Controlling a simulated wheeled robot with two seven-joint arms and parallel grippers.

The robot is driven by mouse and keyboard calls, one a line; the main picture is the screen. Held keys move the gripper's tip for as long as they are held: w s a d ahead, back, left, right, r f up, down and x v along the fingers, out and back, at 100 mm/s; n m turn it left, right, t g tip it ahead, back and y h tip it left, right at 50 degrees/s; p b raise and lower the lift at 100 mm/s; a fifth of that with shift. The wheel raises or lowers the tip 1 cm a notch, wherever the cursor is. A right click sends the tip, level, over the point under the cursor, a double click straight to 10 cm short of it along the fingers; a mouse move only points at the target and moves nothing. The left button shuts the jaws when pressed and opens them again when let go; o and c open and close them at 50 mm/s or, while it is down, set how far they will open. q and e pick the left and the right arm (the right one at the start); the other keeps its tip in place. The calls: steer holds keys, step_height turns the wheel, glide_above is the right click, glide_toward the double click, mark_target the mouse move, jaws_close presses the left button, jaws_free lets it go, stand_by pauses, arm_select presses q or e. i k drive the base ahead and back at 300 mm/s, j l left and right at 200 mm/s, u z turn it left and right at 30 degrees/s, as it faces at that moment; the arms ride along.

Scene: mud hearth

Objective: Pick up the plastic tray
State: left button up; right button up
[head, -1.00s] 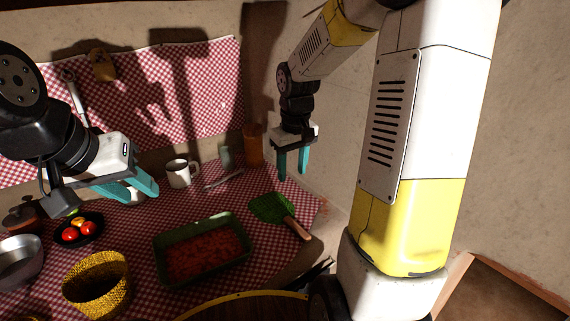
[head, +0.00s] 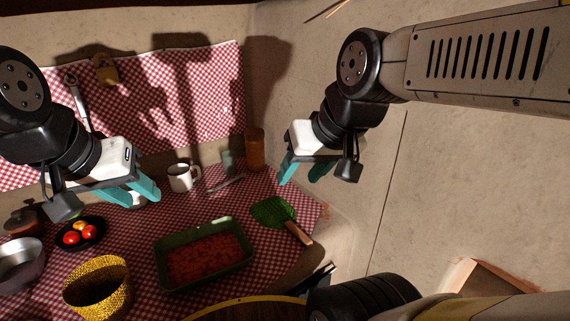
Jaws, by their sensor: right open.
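The plastic tray (head: 160,275) is a green rectangular tray with red contents, lying on the checked cloth in the middle of the head view. My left gripper (head: 130,191) is up and to the left of the tray, apart from it. Its teal fingers look spread, with nothing seen held. My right gripper (head: 304,170) is open and empty, above and to the right of the tray, near the wall.
A green spatula (head: 272,211) with a brown handle lies right of the tray. A yellow basket (head: 97,287), black bowl of tomatoes (head: 82,234) and metal pan (head: 20,262) are at left. A white mug (head: 181,178) and orange-brown container (head: 254,150) stand behind.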

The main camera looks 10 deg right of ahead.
mark_target(187, 259)
steer(key=k, duration=0.3)
steer(key=k+z, duration=0.1)
steer(key=z, duration=0.3)
steer(key=k+z, duration=0.15)
steer(key=z, duration=0.2)
steer(key=k+l+z, duration=0.1)
steer(key=z, duration=0.3)
steer(key=k+j+z, duration=0.15)
steer(key=j+z, duration=0.15)
steer(key=k+j+z, duration=0.15)
steer(key=j+z, duration=0.2)
steer(key=k+j+z, duration=0.3)
steer(key=i+j, duration=0.1)
